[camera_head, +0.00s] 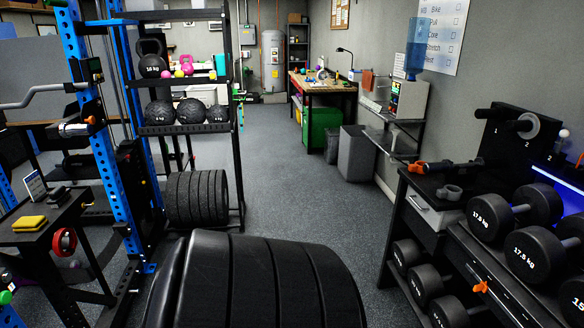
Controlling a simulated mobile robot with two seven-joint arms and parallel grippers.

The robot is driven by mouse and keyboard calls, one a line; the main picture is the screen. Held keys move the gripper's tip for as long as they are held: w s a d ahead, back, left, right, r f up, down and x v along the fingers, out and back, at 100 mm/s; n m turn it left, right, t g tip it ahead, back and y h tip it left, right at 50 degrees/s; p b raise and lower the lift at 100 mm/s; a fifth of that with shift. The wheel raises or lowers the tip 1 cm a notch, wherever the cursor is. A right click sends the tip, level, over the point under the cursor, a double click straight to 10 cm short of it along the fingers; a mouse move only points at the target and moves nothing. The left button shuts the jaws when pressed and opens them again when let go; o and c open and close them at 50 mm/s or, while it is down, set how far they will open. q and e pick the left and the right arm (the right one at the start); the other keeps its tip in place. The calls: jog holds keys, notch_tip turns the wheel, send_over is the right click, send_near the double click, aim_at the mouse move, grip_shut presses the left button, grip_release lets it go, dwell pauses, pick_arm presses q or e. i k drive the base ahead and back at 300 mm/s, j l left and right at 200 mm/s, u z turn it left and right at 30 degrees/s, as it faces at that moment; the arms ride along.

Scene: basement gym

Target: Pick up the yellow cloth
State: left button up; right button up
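A small folded yellow item that looks like the yellow cloth (30,222) lies on a dark side table (50,238) at the left of the head view. It is near the middle of the table top, with dark items behind it. Neither of my grippers shows in this view, and nothing is seen touching the cloth.
A blue rack upright (108,130) stands just right of the table. Large black weight plates (260,280) fill the near middle. A dumbbell rack (430,215) stands at the right. The grey floor (290,170) between is clear towards a wooden workbench (325,87).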

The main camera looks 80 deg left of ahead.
aim_at(34, 224)
jog(key=u, duration=0.55)
jog(key=i+u, duration=0.1)
jog(key=u, duration=1.55)
jog(key=l+u, duration=0.1)
jog(key=u, duration=0.45)
jog(key=l+u, duration=0.1)
jog(key=u, duration=1)
jog(key=l+u, duration=0.15)
jog(key=u, duration=0.4)
